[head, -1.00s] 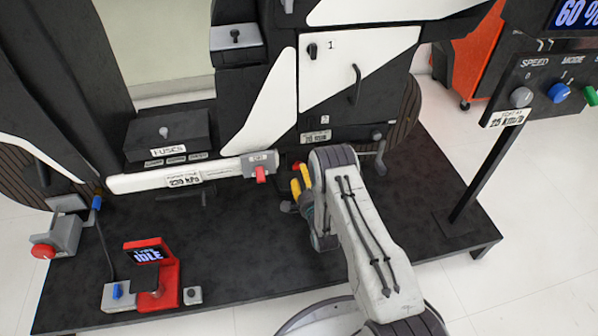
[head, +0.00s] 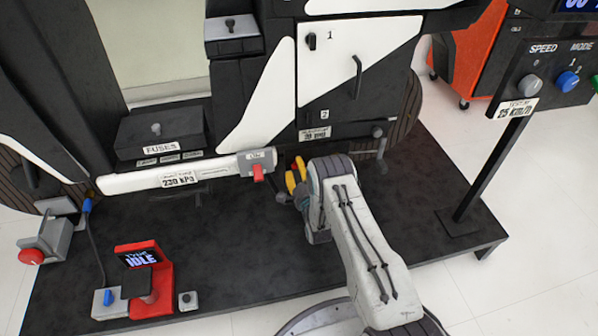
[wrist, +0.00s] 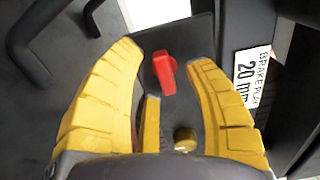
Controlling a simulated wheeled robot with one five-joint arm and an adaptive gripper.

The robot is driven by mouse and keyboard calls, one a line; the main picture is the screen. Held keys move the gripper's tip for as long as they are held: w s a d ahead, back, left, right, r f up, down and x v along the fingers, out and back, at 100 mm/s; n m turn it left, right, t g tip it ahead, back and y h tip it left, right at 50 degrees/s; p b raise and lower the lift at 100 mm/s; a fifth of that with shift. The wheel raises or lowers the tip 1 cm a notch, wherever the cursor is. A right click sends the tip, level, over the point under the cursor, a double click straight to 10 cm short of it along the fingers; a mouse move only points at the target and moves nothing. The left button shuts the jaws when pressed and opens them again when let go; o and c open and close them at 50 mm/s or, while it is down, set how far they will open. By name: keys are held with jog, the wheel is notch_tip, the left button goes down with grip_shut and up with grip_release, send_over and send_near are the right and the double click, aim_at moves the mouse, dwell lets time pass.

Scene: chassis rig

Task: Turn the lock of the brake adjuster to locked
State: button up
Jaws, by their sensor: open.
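In the wrist view, the red lock lever (wrist: 165,71) stands on a dark plate, ahead of and between the fingertips of my gripper (wrist: 163,54). The yellow fingers are open, one on each side of the lever, with visible gaps. A brass knob (wrist: 185,140) sits closer, near the right finger. The label "BRAKE PLAY 20 mm" (wrist: 250,75) is to the right. In the head view, my gripper (head: 295,180) is under the chassis beside the white label (head: 314,134); my arm hides much of the adjuster. I cannot read the lock's setting.
The white bar with its red switch (head: 258,172) is just left of my gripper. A pedal-like crank (head: 380,145) hangs to the right. Dark bars (wrist: 35,50) show left in the wrist view.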

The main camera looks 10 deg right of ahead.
jog(key=shift+w, duration=0.15)
jog(key=shift+c, duration=0.2)
grip_shut()
dwell(0.3)
